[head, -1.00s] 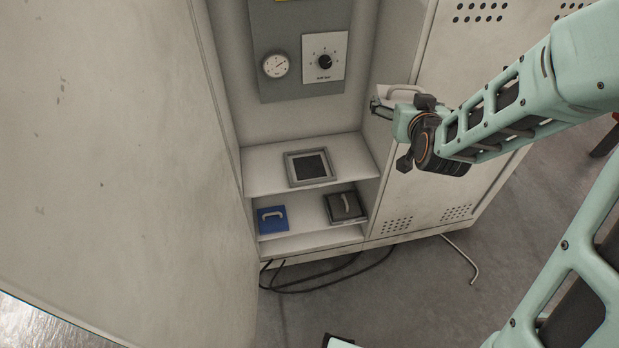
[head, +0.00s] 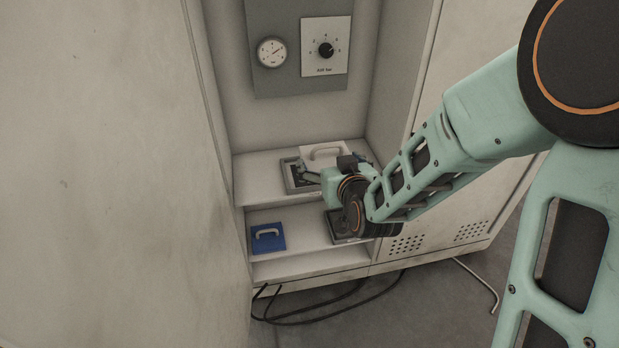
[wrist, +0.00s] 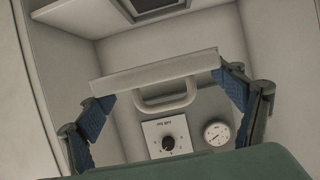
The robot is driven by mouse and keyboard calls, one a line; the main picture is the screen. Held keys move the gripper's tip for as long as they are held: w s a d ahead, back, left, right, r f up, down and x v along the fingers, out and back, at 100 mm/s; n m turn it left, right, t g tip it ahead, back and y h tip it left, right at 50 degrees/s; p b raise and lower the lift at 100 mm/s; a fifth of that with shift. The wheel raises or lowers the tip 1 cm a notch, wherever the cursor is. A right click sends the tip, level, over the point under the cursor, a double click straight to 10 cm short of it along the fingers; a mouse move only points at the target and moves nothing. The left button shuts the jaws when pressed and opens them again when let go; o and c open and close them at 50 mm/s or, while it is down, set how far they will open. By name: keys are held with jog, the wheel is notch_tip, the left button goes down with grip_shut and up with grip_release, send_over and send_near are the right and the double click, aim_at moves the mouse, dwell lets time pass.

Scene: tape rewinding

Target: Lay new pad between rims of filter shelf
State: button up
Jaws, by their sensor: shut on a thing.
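The new pad (head: 325,153) is a white square plate with a white loop handle. It also shows in the wrist view (wrist: 155,73), nearly edge-on. My gripper (wrist: 166,87) is shut on it, one blue-padded finger at each end. In the head view my gripper (head: 335,165) is at the upper shelf. The filter shelf's grey rimmed frame (head: 288,176) lies there, its right part hidden by the pad and gripper. The pad appears above or behind the frame; the gap is unclear. The frame and its dark middle (wrist: 153,5) are cut off at the wrist view's top edge.
A blue pad with a handle (head: 267,238) lies on the lower shelf at left. A dark pad (head: 335,220) lies at right there, mostly behind my wrist. Cabinet walls close in both sides. A gauge (head: 271,52) and a knob (head: 326,50) sit on the back panel.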

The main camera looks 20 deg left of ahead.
jog(key=w+a+f+b, duration=0.1)
jog(key=w+a+f, duration=0.1)
jog(key=w+f, duration=0.1)
jog(key=w+a+f+b, duration=0.1)
jog(key=w+a+f, duration=0.1)
jog(key=w+a, duration=0.1)
jog(key=w+a+f+b, duration=0.1)
jog(key=w+a+f, duration=0.1)
jog(key=w+f, duration=0.1)
jog(key=shift+w+a+f, duration=0.35)
jog(key=shift+a, duration=0.05)
jog(key=shift+w+a+f+b, duration=0.15)
jog(key=shift+f+b, duration=0.2)
jog(key=shift+f, duration=0.65)
jog(key=shift+w+a+f+b, duration=0.15)
jog(key=shift+f+b, duration=0.15)
jog(key=shift+f, duration=0.65)
jog(key=shift+f, duration=0.1)
jog(key=shift+f+b, duration=0.35)
jog(key=shift+b, duration=0.15)
jog(key=shift+f, duration=0.2)
jog(key=o, duration=1)
jog(key=shift+o, duration=0.2)
jog(key=shift+r, duration=0.15)
